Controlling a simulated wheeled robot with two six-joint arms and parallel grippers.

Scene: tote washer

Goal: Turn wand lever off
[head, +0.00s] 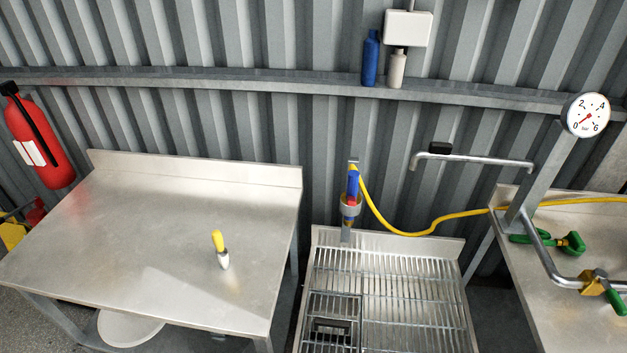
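A blue and red wand (352,188) stands upright in a ring holder on a post behind the grate. A yellow hose (420,233) runs from it to the right, to the pipework by the right table. On that pipe (545,256) a brass valve (592,281) carries a green lever (616,302), which slants down to the right, cut near the picture edge. Another green fitting (570,243) lies by the pipe at the table's back. I cannot tell which green part is the wand lever. Neither of my grippers is in view.
A round gauge (587,115) has its red needle pointing lower left, near 0. A grated basin (400,290) stands in the middle. A bent rail (480,160) juts from the wall.

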